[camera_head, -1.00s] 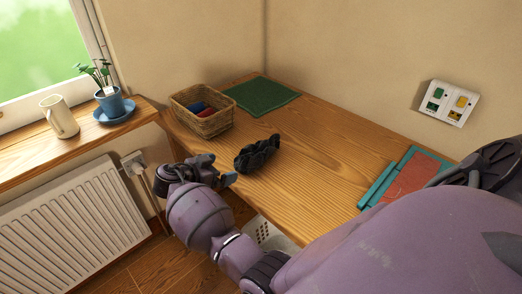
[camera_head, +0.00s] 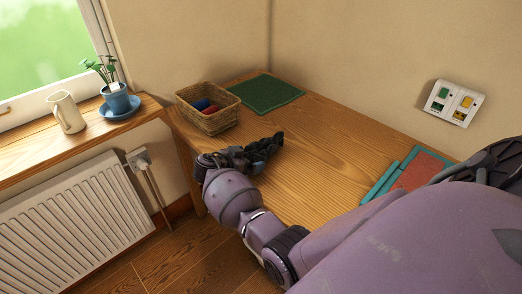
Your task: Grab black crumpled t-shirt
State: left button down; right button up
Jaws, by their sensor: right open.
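The black crumpled t-shirt (camera_head: 266,147) lies on the wooden table (camera_head: 325,150), a small dark heap near the table's left edge. My right gripper (camera_head: 245,157) is at the near left side of the shirt and overlaps it in the picture. Its jaws are open. The fingertips are hard to make out against the dark cloth, so I cannot tell whether they touch it or reach around it. My forearm comes up from the lower right. My left gripper is not in view.
A wicker basket (camera_head: 209,121) with red and blue items stands behind the shirt, a green mat (camera_head: 265,93) at the back corner. Teal and red flat items (camera_head: 418,170) lie at the right. A jug (camera_head: 66,112) and a potted plant (camera_head: 116,98) stand on the sill. The table's middle is clear.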

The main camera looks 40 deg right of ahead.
jog(key=c, duration=0.8)
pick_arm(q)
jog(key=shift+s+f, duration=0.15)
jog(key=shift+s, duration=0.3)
pick_arm(e)
jog(key=shift+c, duration=0.3)
jog(key=shift+r, duration=0.1)
